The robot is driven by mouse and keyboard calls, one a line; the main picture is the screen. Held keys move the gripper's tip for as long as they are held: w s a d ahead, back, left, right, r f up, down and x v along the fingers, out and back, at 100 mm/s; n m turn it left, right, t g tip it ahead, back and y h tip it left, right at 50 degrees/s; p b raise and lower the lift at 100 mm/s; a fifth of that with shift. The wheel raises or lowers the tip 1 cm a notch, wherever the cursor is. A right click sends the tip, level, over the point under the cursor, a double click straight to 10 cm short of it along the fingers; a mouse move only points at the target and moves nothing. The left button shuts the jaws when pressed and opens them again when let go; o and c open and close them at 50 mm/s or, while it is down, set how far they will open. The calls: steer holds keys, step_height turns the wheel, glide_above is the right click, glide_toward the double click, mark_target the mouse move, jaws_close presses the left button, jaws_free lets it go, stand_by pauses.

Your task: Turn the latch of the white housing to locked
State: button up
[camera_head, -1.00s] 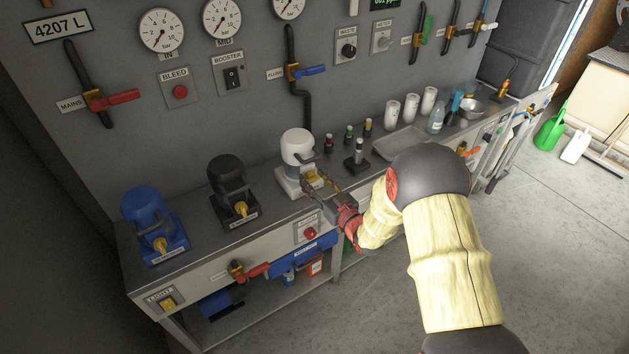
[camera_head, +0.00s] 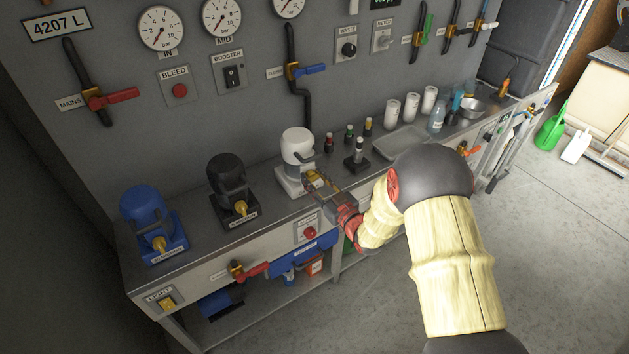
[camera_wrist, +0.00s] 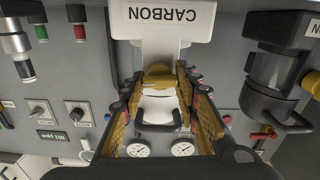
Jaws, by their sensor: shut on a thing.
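The white housing (camera_head: 298,148) stands on the bench, right of the black and blue housings. In the wrist view its base (camera_wrist: 190,20) carries a label reading CARBON upside down. Its yellow latch (camera_wrist: 158,78) shows between the gripper fingers at the front of the housing. My gripper (camera_head: 316,178) reaches the front of the white housing, and in the wrist view its yellow-padded fingers (camera_wrist: 160,90) are on either side of the latch, shut on it. The fingers partly hide the latch in the head view, so its exact angle is hard to tell.
The black housing (camera_head: 229,183) and blue housing (camera_head: 150,220) stand to the left, each with a yellow latch. A small black stand (camera_head: 357,157) and several small bottles are close on the right. A red button (camera_head: 309,233) is on the bench front below.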

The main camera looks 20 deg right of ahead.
steer(key=n+b, duration=0.1)
steer(key=n, duration=0.7)
steer(key=shift+a+n+b, duration=0.1)
steer(key=shift+n+b, duration=0.2)
steer(key=n, duration=0.4)
steer(key=shift+s+f, duration=0.1)
steer(key=shift+f, duration=0.05)
steer(key=shift+n, duration=2.1)
steer(key=shift+a+f, duration=0.1)
steer(key=o, duration=1.2)
steer(key=shift+c, duration=0.2)
steer(key=v, duration=1.2)
